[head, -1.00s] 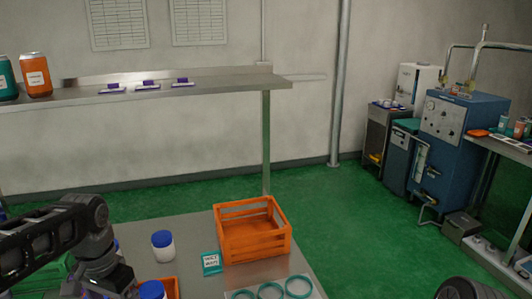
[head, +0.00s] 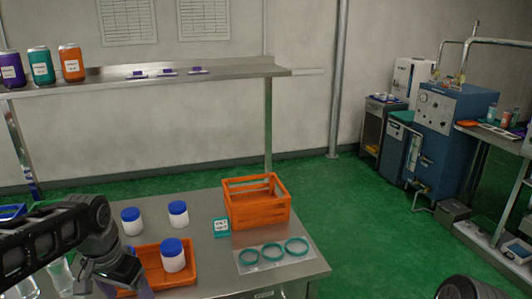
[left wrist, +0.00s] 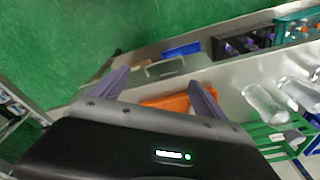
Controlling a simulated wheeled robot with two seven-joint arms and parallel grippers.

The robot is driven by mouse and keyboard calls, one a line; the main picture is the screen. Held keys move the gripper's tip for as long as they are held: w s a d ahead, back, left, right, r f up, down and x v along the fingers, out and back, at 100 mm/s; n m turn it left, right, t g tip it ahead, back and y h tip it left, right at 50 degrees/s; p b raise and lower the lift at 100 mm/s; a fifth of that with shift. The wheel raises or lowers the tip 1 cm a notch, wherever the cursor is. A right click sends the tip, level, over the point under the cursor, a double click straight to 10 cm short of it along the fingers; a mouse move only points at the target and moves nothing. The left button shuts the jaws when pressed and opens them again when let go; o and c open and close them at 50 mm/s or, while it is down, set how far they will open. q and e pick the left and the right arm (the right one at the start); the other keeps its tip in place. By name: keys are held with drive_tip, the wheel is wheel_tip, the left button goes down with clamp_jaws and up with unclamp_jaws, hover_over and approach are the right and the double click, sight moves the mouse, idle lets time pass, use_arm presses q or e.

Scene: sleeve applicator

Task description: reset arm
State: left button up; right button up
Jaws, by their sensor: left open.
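My left arm comes in from the left in the head view, and its gripper (head: 128,288) points down at the bottom edge, partly cut off, over the left end of an orange tray. In the left wrist view the two purple-grey fingers of this gripper (left wrist: 160,82) stand apart with nothing between them. Part of the orange tray (left wrist: 168,103) shows beyond them. A dark rounded piece of my right arm shows at the bottom right of the head view. My right gripper is out of view.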

use_arm(q)
drive_tip(key=w+d+f+n+t+h, duration=0.1)
drive_tip(key=w+d+f+t, duration=0.2)
drive_tip(key=w+d+f, duration=0.3)
drive_tip(key=s+d+f+n+h, duration=0.1)
drive_tip(key=d+f, duration=0.4)
drive_tip(key=f, duration=0.3)
drive_tip(key=s+d+f+n+h, duration=0.1)
drive_tip(key=d+f, duration=0.3)
drive_tip(key=f, duration=0.3)
drive_tip(key=s+d+f+g, duration=0.1)
drive_tip(key=s+d+f, duration=0.2)
drive_tip(key=s+f, duration=0.2)
drive_tip(key=s+d+f+g, duration=0.1)
drive_tip(key=s+d+f, duration=0.2)
drive_tip(key=s+f, duration=0.3)
drive_tip(key=s+d+f+n+g+h, duration=0.1)
drive_tip(key=s+d+f+g, duration=0.1)
drive_tip(key=s+f, duration=0.4)
drive_tip(key=s+d, duration=0.1)
drive_tip(key=s, duration=0.4)
drive_tip(key=shift+s, duration=0.35)
